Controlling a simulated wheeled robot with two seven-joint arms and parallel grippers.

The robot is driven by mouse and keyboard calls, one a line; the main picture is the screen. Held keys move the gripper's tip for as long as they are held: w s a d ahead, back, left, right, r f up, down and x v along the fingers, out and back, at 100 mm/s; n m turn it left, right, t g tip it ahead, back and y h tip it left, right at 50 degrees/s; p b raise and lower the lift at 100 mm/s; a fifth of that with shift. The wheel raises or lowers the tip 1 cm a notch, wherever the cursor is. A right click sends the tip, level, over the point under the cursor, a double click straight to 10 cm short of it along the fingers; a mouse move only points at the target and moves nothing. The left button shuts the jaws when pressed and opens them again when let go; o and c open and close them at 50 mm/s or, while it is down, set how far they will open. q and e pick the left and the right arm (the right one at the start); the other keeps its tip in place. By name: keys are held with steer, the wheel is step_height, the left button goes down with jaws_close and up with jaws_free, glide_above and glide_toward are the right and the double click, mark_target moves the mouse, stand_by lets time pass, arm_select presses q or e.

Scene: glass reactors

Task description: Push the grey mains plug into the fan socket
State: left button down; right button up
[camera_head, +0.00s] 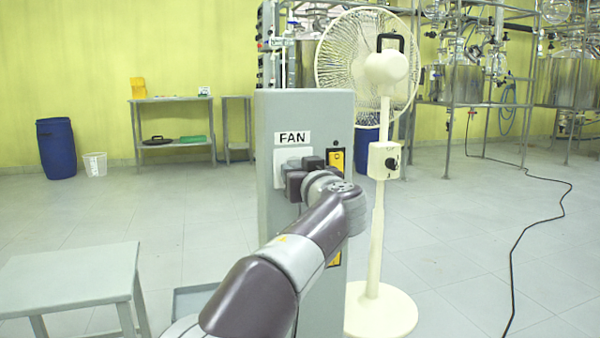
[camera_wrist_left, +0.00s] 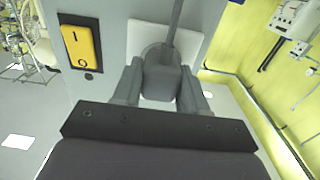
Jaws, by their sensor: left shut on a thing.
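The fan socket is a white plate (camera_head: 285,157) under a FAN label (camera_head: 292,137) on a grey post (camera_head: 270,115). In the left wrist view the white plate (camera_wrist_left: 191,45) lies just beyond my fingertips. My left gripper (camera_head: 304,172) is at the plate and covers part of it. It is shut on the grey mains plug (camera_wrist_left: 160,84), with a finger on each side and a grey cord (camera_wrist_left: 174,20) running from it. The plug faces the round socket area. Its pins are hidden, so I cannot tell how deep it sits. My right gripper is not in view.
A yellow rocker switch (camera_head: 336,160) sits right of the socket. A cream standing fan (camera_head: 383,200) stands close behind the post. A grey stool (camera_head: 70,280) is at the lower left. A black cable (camera_head: 514,255) lies on the open floor at right.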

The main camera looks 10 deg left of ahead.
arm_select(q)
steer(key=shift+w+a+r, duration=0.1)
steer(key=shift+a+r, duration=0.1)
steer(key=shift+r, duration=0.25)
stand_by(0.6)
steer(key=c, duration=0.7)
jaws_free()
steer(key=shift+w+f, duration=0.1)
steer(key=shift+o, duration=0.9)
steer(key=shift+w+a+f, duration=0.1)
steer(key=shift+f, duration=0.05)
steer(key=shift+f, duration=0.15)
steer(key=shift+d, duration=0.2)
